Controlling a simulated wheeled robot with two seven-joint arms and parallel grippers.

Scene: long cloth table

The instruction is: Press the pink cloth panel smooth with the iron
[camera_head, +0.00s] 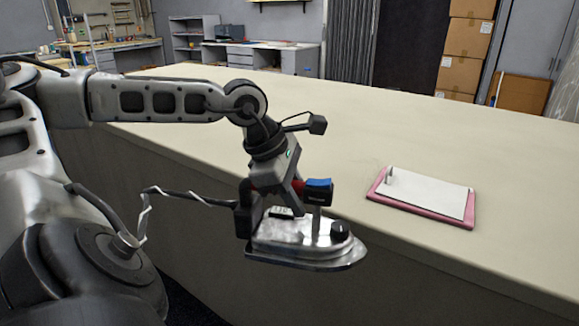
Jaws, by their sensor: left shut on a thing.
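A metal iron (300,243) with a shiny soleplate and a dark knob hangs in front of the table's near edge. My left gripper (312,196) is shut on the iron from above and holds it up, roughly level, its tip pointing right. The pink cloth panel (422,210) lies on the table to the right of the iron, apart from it. A white flat piece (432,193) with a small upright peg covers most of the panel, so only its pink border shows. My right gripper is not in view.
The long cream-topped table (350,125) is bare around the panel. Brown cardboard boxes (466,50) are stacked behind it at the right. A desk (262,55) and a workbench (112,50) stand at the back, beyond the table.

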